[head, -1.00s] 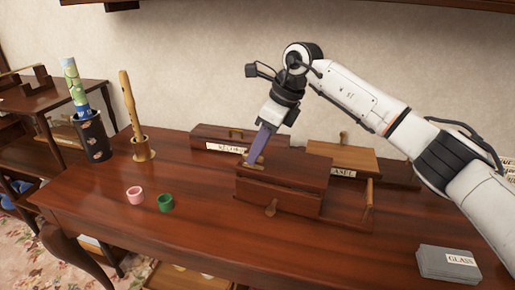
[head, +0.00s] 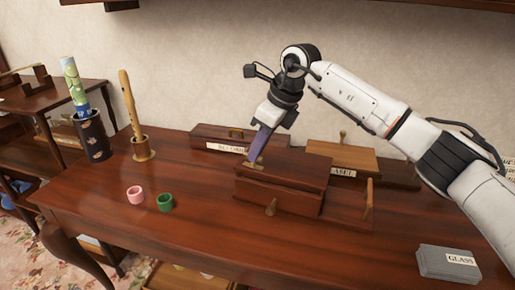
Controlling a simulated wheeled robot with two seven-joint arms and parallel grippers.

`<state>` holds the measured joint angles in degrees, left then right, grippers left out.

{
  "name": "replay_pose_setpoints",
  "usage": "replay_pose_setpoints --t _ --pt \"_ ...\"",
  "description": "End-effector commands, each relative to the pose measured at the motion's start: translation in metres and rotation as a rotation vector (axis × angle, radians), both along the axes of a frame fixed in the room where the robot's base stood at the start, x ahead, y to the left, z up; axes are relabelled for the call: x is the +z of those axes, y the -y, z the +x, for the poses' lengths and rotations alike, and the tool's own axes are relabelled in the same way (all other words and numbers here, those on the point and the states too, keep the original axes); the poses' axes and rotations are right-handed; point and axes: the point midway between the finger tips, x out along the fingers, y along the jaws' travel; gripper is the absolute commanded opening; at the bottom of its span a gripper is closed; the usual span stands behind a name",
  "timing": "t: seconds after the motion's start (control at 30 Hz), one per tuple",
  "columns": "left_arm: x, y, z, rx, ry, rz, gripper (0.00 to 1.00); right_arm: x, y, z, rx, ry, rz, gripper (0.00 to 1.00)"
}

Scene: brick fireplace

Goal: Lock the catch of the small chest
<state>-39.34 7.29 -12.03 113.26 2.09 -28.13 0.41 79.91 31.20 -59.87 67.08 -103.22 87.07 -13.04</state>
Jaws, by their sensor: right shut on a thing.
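The small chest (head: 290,170) is a dark brown wooden box on the table, with its lid down. A small wooden knob (head: 271,207) shows on its front. A small brass-coloured piece, which looks like the catch (head: 254,166), is at the top left of the chest. My right gripper (head: 256,158) comes down from above, tilted, with its purple-grey fingers shut on this piece. The fingers hide part of it, so its exact position is hard to tell. My left gripper is not in view.
Behind the chest are a long labelled box (head: 210,133) and a lighter labelled box (head: 345,157). A wooden bar (head: 369,192) stands at its right. Pink (head: 135,195) and green (head: 165,202) cups and a grey card stack (head: 448,263) sit on the table (head: 230,235). The front middle is clear.

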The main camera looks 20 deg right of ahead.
Motion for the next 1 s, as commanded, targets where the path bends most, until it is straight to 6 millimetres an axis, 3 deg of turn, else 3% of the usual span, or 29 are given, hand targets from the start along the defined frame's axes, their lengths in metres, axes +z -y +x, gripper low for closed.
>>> replay_pose_setpoints --t 1.0 --pt "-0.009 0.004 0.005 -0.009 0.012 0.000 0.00 0.001 -0.011 -0.002 -0.931 0.005 0.000 0.00"
